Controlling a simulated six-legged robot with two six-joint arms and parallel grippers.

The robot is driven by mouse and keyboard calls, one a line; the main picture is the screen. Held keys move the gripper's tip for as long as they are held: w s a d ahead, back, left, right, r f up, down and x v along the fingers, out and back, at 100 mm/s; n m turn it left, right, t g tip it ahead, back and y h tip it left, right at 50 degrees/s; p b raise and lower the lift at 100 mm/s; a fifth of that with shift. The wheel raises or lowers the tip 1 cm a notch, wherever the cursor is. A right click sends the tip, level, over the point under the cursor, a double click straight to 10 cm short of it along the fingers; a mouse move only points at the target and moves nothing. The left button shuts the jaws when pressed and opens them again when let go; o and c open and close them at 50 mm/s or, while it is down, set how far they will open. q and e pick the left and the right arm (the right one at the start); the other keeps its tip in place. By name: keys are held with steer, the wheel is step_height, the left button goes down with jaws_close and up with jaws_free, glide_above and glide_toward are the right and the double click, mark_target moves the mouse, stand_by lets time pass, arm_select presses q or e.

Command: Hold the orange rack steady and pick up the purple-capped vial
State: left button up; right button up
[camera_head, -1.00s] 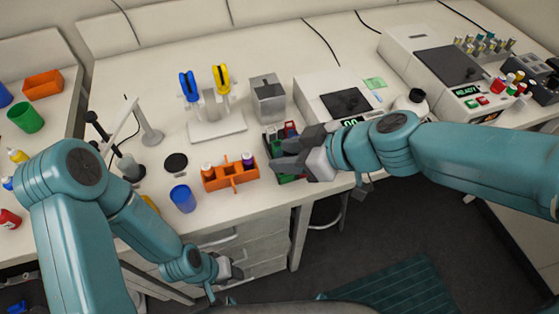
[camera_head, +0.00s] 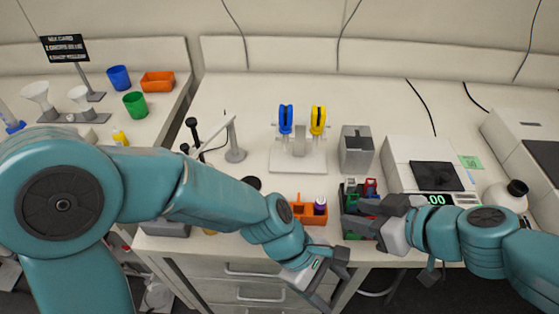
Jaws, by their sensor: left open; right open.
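The orange rack (camera_head: 305,215) sits near the front edge of the bench, partly hidden behind my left forearm. The purple-capped vial (camera_head: 320,205) stands upright at the rack's right end. My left gripper (camera_head: 338,277) is open and empty, in front of the bench edge, below and slightly right of the rack. My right gripper (camera_head: 362,217) is open, to the right of the rack, over or in front of a dark tray with coloured items; the view does not show whether it touches them.
The dark tray (camera_head: 348,192) with red and green items stands right of the rack. Behind are a stand with blue and yellow pipettes (camera_head: 297,158), a grey metal block (camera_head: 356,150) and a white device (camera_head: 405,155). A white bottle (camera_head: 503,196) stands at right.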

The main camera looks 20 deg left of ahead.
arm_select(q)
steer(key=w+a+r+y, duration=0.1)
steer(key=w+r, duration=0.4)
steer(key=r, duration=0.2)
step_height(320, 180, up, 8)
steer(key=n+t+y, duration=0.1)
steer(key=n+y, duration=0.1)
steer(key=y, duration=0.2)
glide_above(304, 212)
steer(key=s+a, duration=0.2)
steer(key=a, duration=0.1)
step_height(304, 212, up, 3)
steer(key=a+n+y, duration=0.2)
steer(key=n+y, duration=0.1)
steer(key=n, duration=0.2)
steer(key=f, duration=1.5)
steer(key=shift+w+a+f, duration=0.1)
steer(key=shift+w+f, duration=0.1)
steer(key=shift+f, duration=0.1)
